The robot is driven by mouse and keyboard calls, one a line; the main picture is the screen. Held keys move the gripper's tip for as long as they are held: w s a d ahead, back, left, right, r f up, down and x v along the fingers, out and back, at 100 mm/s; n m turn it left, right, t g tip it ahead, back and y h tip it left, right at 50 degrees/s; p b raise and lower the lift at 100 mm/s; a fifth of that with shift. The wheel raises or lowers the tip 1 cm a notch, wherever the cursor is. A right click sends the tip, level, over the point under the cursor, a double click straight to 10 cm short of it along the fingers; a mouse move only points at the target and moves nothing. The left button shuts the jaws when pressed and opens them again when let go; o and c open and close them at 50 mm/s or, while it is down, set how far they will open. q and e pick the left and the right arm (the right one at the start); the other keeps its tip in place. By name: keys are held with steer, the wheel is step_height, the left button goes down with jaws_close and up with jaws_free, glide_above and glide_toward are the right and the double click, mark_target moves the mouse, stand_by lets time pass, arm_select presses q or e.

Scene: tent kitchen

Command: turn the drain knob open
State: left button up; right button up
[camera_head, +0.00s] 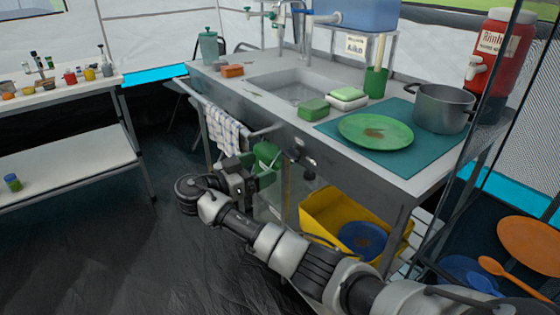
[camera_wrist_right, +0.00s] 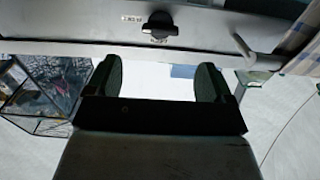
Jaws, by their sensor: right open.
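The drain knob (camera_head: 309,162) is a small dark knob on the front face of the metal sink counter (camera_head: 352,152). In the right wrist view the black knob (camera_wrist_right: 160,27) is centred near the top, beyond the fingertips, with a small label beside it. My right gripper (camera_head: 268,166) is in front of the counter, to the left of the knob in the head view. Its two green fingers are apart in the right wrist view (camera_wrist_right: 160,75), with nothing held between them. They do not appear to touch the knob. My left gripper is out of view.
A rail with a checked towel (camera_head: 224,130) sticks out left of the knob; its end (camera_wrist_right: 258,58) is close to my right fingers. A yellow crate (camera_head: 325,212) with a blue plate stands below the counter. Green plate (camera_head: 376,131) and pot (camera_head: 443,108) are on top.

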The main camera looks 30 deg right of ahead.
mark_target(288, 156)
steer(key=d, duration=0.8)
steer(key=shift+w+d, duration=0.2)
steer(key=shift+w, duration=0.15)
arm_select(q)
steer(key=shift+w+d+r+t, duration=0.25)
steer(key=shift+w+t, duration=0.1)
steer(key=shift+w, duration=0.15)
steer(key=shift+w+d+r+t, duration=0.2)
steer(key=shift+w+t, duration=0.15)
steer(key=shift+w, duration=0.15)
arm_select(e)
steer(key=c, duration=0.9)
